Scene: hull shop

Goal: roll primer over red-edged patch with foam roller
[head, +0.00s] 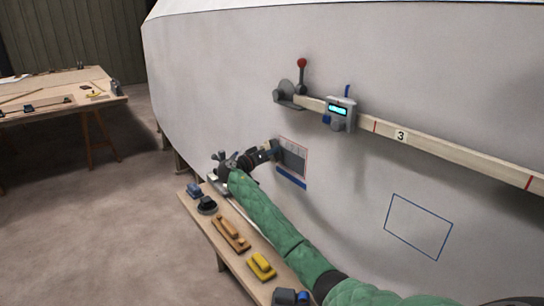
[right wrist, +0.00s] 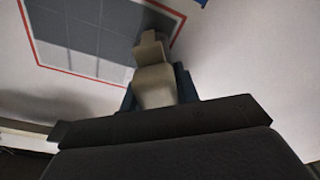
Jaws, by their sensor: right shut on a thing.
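The red-edged patch (head: 294,160) is a grey rectangle on the pale hull wall, left of the picture's middle right. In the right wrist view the patch (right wrist: 75,40) shows grey cells inside a red border, with a darker area at its upper right. My right gripper (head: 272,150) is at the patch's left edge, on the green-sleeved arm. In the right wrist view it is shut on a beige handle, which I take as the foam roller's (right wrist: 155,85); its upper end overlaps the patch. The roller's foam is not clear, and I cannot tell whether it touches. My left gripper is not in view.
A narrow bench (head: 213,223) below the hull holds a brown block (head: 231,233), a yellow block (head: 261,266) and other tools. A wooden rail (head: 450,152) with a display device (head: 340,113) crosses the hull. A blue outline (head: 418,227) lies right. Another table (head: 60,88) stands far left.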

